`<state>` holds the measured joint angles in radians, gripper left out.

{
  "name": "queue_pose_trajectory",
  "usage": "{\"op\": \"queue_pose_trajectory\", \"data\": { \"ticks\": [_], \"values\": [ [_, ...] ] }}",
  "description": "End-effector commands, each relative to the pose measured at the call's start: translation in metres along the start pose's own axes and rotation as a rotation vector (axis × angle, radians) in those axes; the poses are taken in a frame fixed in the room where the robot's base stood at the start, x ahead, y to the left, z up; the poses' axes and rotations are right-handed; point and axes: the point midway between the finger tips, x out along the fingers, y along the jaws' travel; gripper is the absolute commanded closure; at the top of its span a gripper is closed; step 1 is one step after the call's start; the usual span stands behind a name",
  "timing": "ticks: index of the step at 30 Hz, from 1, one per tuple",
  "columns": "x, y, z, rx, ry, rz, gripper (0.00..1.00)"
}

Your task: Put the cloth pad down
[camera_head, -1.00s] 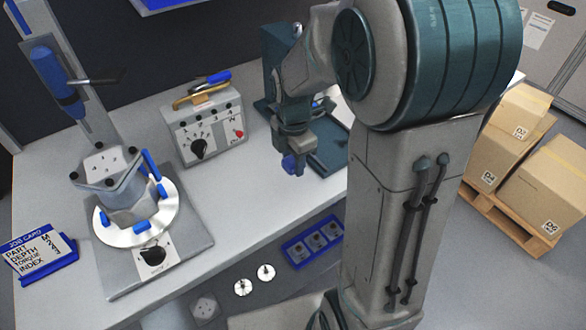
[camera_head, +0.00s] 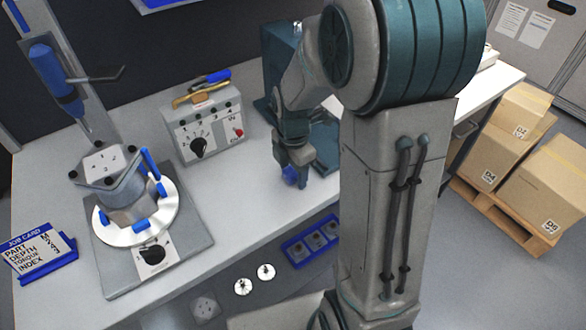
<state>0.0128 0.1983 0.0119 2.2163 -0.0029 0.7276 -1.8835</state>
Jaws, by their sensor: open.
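My gripper (camera_head: 292,174) points down over the grey bench, right of the control box. It is open. A small blue thing (camera_head: 290,175) shows at its fingertips; it may be the cloth pad, but it is too small and partly covered to be sure. I cannot tell whether it touches the bench or the fingers.
The grey control box (camera_head: 203,128) with a dial stands left of my gripper. The machined housing (camera_head: 124,194) sits on a round fixture farther left, beside the blue job card stand (camera_head: 42,257). A blue tray (camera_head: 312,240) lies lower, below the bench edge. Boxes (camera_head: 548,185) stand on a pallet at right.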

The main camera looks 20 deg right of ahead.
Motion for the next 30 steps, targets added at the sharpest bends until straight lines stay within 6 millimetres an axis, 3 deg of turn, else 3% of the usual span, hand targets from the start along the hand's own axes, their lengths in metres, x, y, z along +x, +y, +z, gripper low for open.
{"op": "queue_pose_trajectory", "data": {
  "ticks": [5,21,26,30],
  "values": [
    [-0.008,0.001,0.000,0.000,-0.001,0.002,0.41],
    [-0.111,0.001,0.000,0.000,-0.001,0.003,0.41],
    [-0.122,-0.001,0.000,0.010,-0.001,0.003,0.41],
    [-0.127,-0.010,-0.003,0.127,-0.006,0.018,0.41]
  ]
}}
